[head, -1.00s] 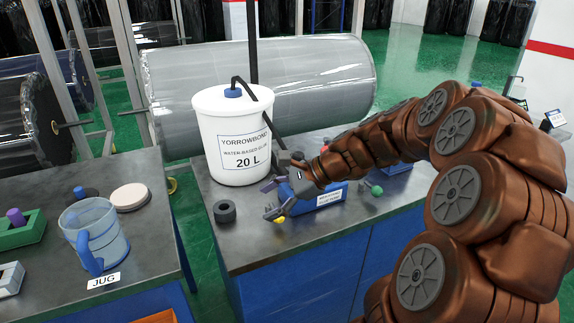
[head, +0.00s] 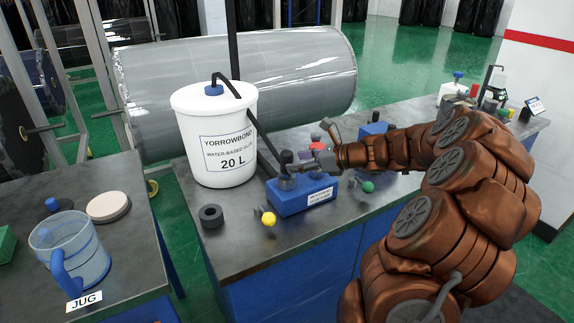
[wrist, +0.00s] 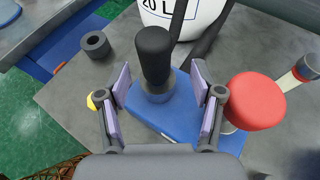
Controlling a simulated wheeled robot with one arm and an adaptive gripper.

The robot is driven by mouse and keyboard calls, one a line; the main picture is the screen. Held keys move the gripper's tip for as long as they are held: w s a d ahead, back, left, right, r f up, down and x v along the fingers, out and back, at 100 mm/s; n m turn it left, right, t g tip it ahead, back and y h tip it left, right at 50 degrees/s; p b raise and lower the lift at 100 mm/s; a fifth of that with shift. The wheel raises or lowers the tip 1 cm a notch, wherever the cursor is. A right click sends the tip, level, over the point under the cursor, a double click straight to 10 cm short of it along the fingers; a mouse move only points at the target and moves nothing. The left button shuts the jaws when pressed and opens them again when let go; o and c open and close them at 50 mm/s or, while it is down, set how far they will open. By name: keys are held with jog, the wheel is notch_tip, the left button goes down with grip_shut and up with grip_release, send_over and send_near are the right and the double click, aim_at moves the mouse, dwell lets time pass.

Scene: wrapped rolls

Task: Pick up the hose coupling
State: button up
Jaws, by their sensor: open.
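A black-topped fitting with a grey metal collar (wrist: 155,60) stands upright on a blue block (wrist: 150,122) in the wrist view. It looks like the hose coupling, but I cannot be certain. In the head view the fitting (head: 286,170) shows on the left end of the labelled blue block (head: 302,200). My gripper (wrist: 160,95) is open, with its purple-padded fingers on either side of the fitting and gaps visible on both sides. In the head view my gripper (head: 300,162) is over the block, its fingers small and partly hidden.
A white glue bucket (head: 215,150) with a black hose stands behind the block. A black ring (head: 211,215) and a yellow ball (head: 268,219) lie at the left. A red round knob (wrist: 256,100) is close to the right finger. A jug (head: 75,248) stands on the left table.

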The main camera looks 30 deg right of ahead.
jog(key=x, duration=0.4)
jog(key=shift+a+f+p, duration=0.2)
jog(key=shift+a+p, duration=0.05)
jog(key=shift+p, duration=0.05)
grip_shut()
